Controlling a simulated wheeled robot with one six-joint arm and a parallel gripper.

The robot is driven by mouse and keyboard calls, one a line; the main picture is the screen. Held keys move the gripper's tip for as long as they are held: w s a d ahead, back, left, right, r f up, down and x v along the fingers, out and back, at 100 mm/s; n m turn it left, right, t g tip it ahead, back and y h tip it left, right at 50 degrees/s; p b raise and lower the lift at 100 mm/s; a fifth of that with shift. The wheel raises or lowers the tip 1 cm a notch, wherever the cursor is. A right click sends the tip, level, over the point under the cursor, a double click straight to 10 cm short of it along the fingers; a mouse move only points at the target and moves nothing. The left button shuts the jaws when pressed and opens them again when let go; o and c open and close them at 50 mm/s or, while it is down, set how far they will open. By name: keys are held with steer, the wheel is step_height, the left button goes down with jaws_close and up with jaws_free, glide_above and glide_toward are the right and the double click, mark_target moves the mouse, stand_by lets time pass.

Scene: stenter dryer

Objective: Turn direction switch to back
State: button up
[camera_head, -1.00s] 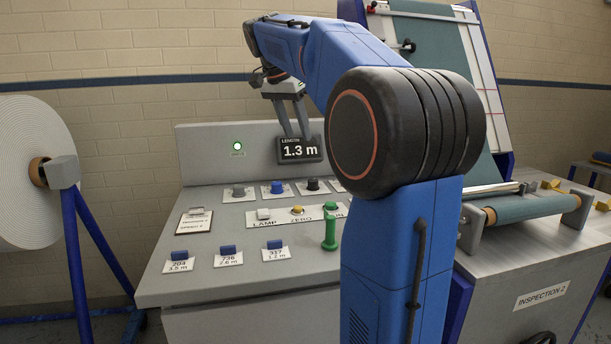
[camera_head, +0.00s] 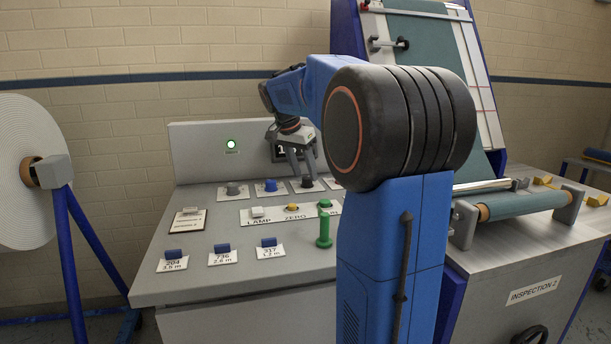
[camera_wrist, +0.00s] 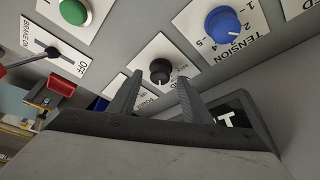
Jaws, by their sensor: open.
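A black rotary knob (camera_head: 307,182) on a white label plate sits on the sloped panel, right of the blue knob. It looks like the direction switch, but its label is too small to read surely. In the wrist view the black knob (camera_wrist: 160,70) shows ahead, between the two fingers. My gripper (camera_head: 305,174) is open and empty, pointing down over the black knob. In the wrist view my gripper's fingertips (camera_wrist: 160,79) lie either side of the knob, without clear contact. The knob's pointer direction is hard to tell.
The blue TENSION knob (camera_wrist: 223,24) is close by on the right in the wrist view. A brake lever (camera_wrist: 35,58) and a green button (camera_wrist: 74,11) are on the left. The length display (camera_head: 283,150) stands behind my gripper. A green upright handle (camera_head: 324,230) rises at the panel's front.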

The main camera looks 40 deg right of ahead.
steer(key=shift+x, duration=0.95)
steer(key=c, duration=1.1)
steer(key=shift+o, duration=0.2)
